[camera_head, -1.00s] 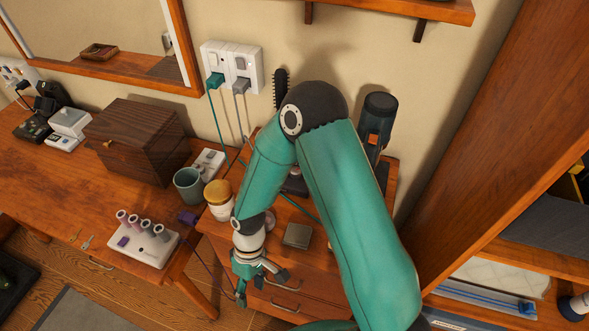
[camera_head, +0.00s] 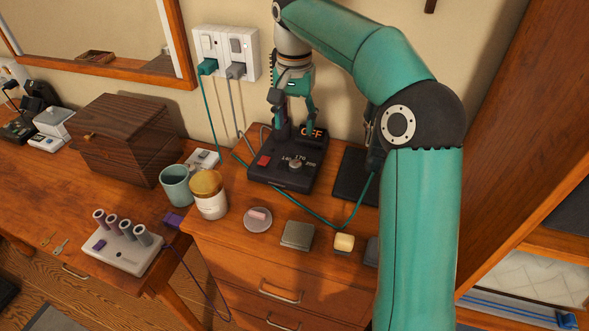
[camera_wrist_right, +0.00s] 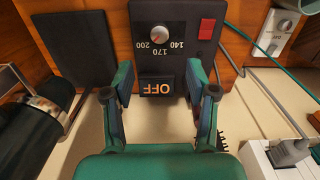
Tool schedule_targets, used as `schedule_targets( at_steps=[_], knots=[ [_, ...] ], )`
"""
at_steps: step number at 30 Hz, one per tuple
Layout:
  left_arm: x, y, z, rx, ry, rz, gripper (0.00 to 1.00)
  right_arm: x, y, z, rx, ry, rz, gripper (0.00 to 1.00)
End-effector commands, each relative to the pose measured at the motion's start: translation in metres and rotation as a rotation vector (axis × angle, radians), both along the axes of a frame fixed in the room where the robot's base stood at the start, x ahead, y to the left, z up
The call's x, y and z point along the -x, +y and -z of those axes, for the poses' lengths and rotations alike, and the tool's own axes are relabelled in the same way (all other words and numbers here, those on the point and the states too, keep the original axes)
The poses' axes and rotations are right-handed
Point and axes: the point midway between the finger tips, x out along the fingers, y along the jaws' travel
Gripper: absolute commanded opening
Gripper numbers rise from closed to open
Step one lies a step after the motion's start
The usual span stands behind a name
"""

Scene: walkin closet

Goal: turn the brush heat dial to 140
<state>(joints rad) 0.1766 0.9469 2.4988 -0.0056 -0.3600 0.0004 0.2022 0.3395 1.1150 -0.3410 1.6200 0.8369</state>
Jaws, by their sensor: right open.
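The brush heat dial (camera_head: 296,163) is a small grey round knob on a black brush base (camera_head: 262,175) on the drawer unit. The numbers 140, 170 and 200 surround it, and a display (camera_head: 312,132) reads OFF. I cannot tell which number the dial points at. My right gripper (camera_head: 295,112) is open and empty over the back of the base. In the right wrist view the dial (camera_wrist_right: 160,34) lies beyond the open fingers (camera_wrist_right: 160,82), apart from them, with the display (camera_wrist_right: 157,88) between the fingers. My left gripper is out of view.
A red switch (camera_head: 262,161) sits on the base left of the dial. A black pad (camera_head: 348,183) lies right of the base. A teal cable (camera_head: 312,216) loops in front. A jar (camera_head: 209,200), pink-topped dish (camera_head: 257,219) and grey block (camera_head: 297,237) stand nearer the front.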

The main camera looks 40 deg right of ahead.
Motion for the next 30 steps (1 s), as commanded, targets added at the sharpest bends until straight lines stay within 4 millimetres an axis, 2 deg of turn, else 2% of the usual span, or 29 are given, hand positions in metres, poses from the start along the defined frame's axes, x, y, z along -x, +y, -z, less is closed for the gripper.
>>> schedule_targets(
  at_steps=[5,15,21,25,30],
  knots=[
    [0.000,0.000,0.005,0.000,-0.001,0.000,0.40,0.001,-0.005,0.011,0.005,-0.007,0.035,0.57],
    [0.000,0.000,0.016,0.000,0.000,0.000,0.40,0.002,-0.004,0.072,0.003,-0.003,0.031,0.57],
    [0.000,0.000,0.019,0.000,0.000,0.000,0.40,0.001,-0.003,0.102,0.004,-0.005,0.029,0.57],
    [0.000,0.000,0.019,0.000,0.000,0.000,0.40,0.000,-0.003,0.112,0.004,-0.006,0.029,0.57],
    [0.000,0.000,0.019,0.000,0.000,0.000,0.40,0.000,-0.002,0.116,0.004,-0.008,0.028,0.57]
  ],
)
